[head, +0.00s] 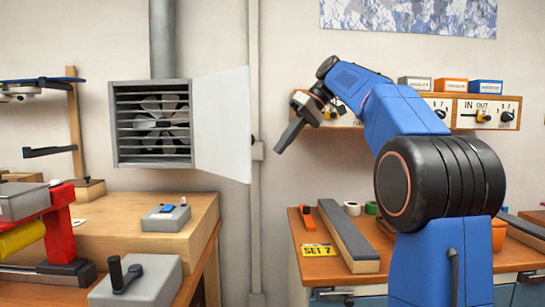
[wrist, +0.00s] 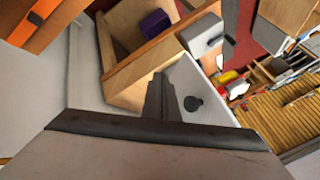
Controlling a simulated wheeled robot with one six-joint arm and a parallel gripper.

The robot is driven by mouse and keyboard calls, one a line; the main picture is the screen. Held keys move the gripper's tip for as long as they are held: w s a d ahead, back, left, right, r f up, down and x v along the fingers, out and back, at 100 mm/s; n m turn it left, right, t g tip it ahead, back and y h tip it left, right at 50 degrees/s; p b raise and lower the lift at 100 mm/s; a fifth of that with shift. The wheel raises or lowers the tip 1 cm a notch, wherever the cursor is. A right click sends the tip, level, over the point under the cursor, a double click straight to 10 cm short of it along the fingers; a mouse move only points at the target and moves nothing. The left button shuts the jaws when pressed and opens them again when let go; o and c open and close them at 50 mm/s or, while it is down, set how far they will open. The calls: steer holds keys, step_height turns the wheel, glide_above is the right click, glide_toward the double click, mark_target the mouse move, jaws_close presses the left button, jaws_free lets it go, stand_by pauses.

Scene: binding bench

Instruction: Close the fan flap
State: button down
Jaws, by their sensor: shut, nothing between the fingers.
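The fan housing (head: 115,125) is a grey box on the wall at left, with slats over a fan. Its white flap (head: 222,124) is hinged at the box's right side and stands wide open, swung out to the right. A dark knob (head: 253,139) shows at the flap's free edge. My gripper (head: 279,149) is shut and empty, just right of that edge, pointing down and left, with a visible gap in the head view. In the wrist view my gripper (wrist: 160,80) points at a pale panel with a dark round knob (wrist: 193,103), apparently the flap's outer face.
A vertical pipe (head: 254,220) runs down the wall behind the flap. A wooden bench (head: 120,212) with a grey switch box (head: 165,218) stands below the fan. A right-hand bench (head: 320,268) holds a long grey-topped block (head: 348,237). A shelf with switches (head: 484,114) is behind my arm.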

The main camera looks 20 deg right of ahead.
steer(key=a+f, duration=0.7)
steer(key=a, duration=0.2)
steer(key=shift+s+f, duration=0.15)
steer(key=shift+s+a, duration=0.1)
